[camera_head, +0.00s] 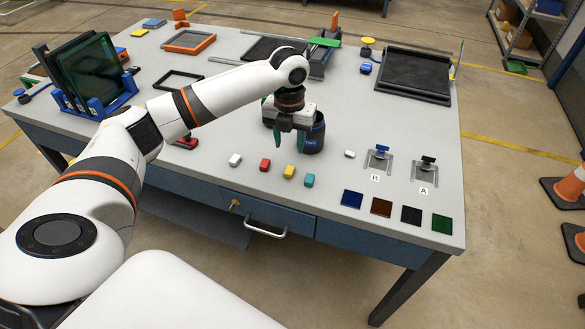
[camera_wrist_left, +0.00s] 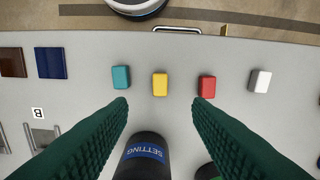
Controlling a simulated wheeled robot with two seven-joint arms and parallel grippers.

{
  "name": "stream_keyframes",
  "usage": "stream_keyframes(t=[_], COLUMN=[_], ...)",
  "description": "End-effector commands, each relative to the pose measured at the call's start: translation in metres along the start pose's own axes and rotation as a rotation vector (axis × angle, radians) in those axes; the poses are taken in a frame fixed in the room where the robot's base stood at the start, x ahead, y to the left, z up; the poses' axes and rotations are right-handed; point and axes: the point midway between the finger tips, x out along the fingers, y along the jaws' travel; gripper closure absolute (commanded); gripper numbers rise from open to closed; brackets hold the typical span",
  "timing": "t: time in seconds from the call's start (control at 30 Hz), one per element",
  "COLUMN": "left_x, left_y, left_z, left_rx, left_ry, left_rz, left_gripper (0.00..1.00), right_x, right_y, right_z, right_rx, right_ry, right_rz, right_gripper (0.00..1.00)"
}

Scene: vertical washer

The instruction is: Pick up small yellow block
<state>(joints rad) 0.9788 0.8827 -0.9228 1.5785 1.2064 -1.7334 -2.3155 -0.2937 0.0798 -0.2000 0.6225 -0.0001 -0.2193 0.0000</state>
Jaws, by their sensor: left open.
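The small yellow block (camera_head: 289,172) lies on the grey table near its front edge, in a row between a red block (camera_head: 265,164) and a teal block (camera_head: 309,180). In the left wrist view the yellow block (camera_wrist_left: 160,85) sits beyond the fingertips, roughly midway between them. My left gripper (camera_head: 288,146) is open and empty, pointing down above the table behind the row. Its green fingers also show in the left wrist view (camera_wrist_left: 160,105). My right gripper is in neither view.
A white block (camera_head: 235,160) ends the row on the left. A dark cylinder labelled "SETTING" (camera_wrist_left: 143,155) stands close to the left gripper. Coloured square tiles (camera_head: 381,207) and two small fixtures marked A and B lie to the right. A drawer handle (camera_head: 266,231) juts out below the front edge.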

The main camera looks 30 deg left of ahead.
Motion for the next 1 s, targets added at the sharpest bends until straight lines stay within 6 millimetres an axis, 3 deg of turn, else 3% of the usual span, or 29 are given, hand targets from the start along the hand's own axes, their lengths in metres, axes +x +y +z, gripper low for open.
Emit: stream_keyframes(t=[0.2, 0.37, 0.7, 1.0], left_x=[0.033, 0.043, 0.087, 0.091], left_y=[0.001, 0.001, 0.0, 0.0], left_z=[0.0, 0.001, 0.003, 0.003], left_rx=[0.0, 0.0, -0.001, 0.0], left_ry=[-0.001, 0.0, 0.001, 0.003], left_rz=[0.0, -0.001, 0.0, 0.0], left_gripper=[0.55, 0.55, 0.55, 0.58], right_x=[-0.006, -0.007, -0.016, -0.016], right_y=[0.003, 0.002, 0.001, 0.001], right_z=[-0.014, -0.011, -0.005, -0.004], right_rx=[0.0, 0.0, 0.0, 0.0], right_ry=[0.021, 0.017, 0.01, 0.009], right_rz=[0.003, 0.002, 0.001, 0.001], right_gripper=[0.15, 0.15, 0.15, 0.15])
